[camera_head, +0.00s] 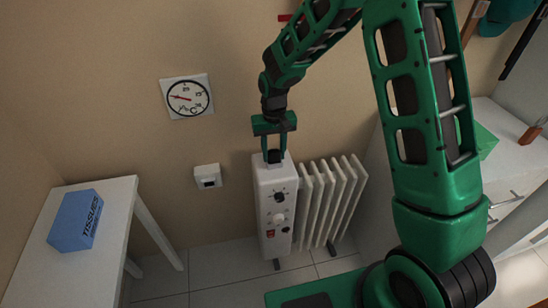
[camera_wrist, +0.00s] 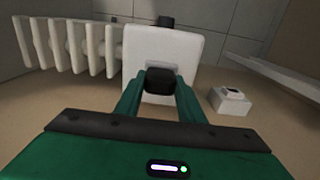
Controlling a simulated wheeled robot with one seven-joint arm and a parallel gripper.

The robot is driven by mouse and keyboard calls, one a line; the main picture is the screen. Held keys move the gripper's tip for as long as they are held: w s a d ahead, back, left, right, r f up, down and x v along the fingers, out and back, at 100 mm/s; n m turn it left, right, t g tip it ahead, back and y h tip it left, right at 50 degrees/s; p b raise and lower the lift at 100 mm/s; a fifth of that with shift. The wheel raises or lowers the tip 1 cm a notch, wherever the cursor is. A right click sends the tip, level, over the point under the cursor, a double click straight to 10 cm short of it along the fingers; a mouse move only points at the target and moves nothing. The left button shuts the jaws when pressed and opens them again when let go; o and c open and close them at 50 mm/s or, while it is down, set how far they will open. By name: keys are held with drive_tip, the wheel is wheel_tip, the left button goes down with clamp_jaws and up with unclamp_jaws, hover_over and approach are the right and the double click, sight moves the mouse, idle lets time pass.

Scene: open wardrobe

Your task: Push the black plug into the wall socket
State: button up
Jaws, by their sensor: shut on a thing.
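The black plug (camera_head: 274,156) is between the fingers of my green gripper (camera_head: 274,150), right at the top of the white heater's control box. In the wrist view the plug (camera_wrist: 160,80) sits between the two fingertips, in front of the white box. My gripper (camera_wrist: 160,88) is shut on it. The plug is apart from the socket.
The white radiator heater (camera_head: 278,215) stands on the tiled floor against the wall. A white table (camera_head: 118,200) with a blue tissue box (camera_head: 76,221) is at the left. The wall between plug and socket is clear.

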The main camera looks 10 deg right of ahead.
sight(274, 151)
drive_tip(key=shift+r, duration=1.4)
idle(1.4)
drive_tip(key=shift+r, duration=1.8)
idle(0.5)
drive_tip(key=shift+s, duration=2.5)
